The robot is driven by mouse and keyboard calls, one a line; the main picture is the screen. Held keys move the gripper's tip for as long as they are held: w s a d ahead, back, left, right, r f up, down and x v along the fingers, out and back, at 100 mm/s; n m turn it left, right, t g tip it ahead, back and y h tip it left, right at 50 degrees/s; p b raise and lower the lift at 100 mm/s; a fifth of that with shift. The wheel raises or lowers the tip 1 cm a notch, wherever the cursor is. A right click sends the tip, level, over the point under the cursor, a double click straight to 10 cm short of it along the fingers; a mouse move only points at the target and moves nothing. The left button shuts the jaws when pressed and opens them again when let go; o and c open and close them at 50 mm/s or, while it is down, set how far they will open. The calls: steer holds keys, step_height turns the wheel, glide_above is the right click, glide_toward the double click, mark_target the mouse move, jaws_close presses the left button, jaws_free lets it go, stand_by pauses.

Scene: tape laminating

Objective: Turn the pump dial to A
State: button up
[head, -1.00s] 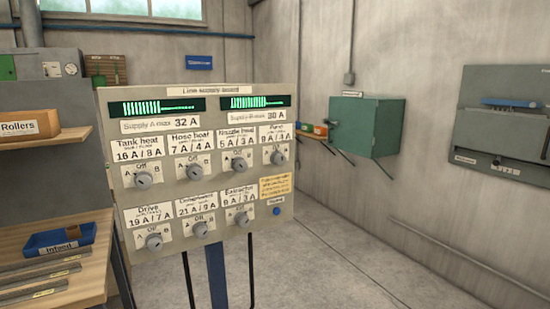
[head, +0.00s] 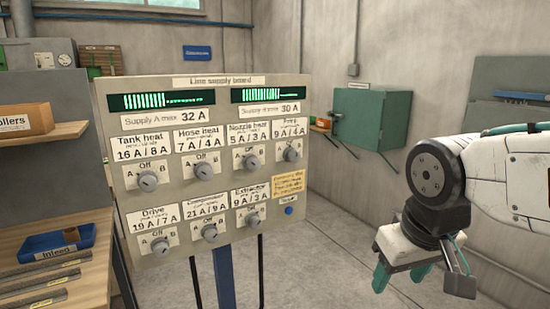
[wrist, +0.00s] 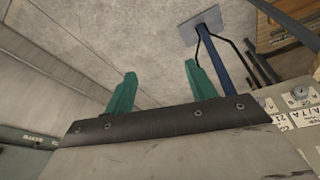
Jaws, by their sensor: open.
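The board's edge shows at the right of the wrist view.
Several other dials fill the board, with two green bar displays (head: 162,101) above and a blue button (head: 289,210) at lower right. A green wall cabinet (head: 370,118) hangs behind. Wooden shelves with a blue bin (head: 56,243) stand left. Floor between board and wall is clear.

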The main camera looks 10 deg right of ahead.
steer(key=w+d+r+t, duration=0.1)
steer(key=w+t, duration=0.2)
steer(key=w, duration=0.5)
steer(key=w+d+r+n+t, duration=0.1)
steer(key=w+t, duration=0.1)
steer(key=w, duration=0.5)
steer(key=w+d+r+t, duration=0.1)
steer(key=w+t, duration=0.2)
steer(key=w, duration=0.5)
steer(key=n+t+y, duration=0.4)
steer(key=t+y, duration=0.2)
glide_toward(296, 157)
steer(key=w, duration=0.2)
steer(key=x, duration=0.7)
steer(key=shift+w+a, duration=0.2)
steer(key=shift+a, duration=0.15)
steer(key=c, duration=1)
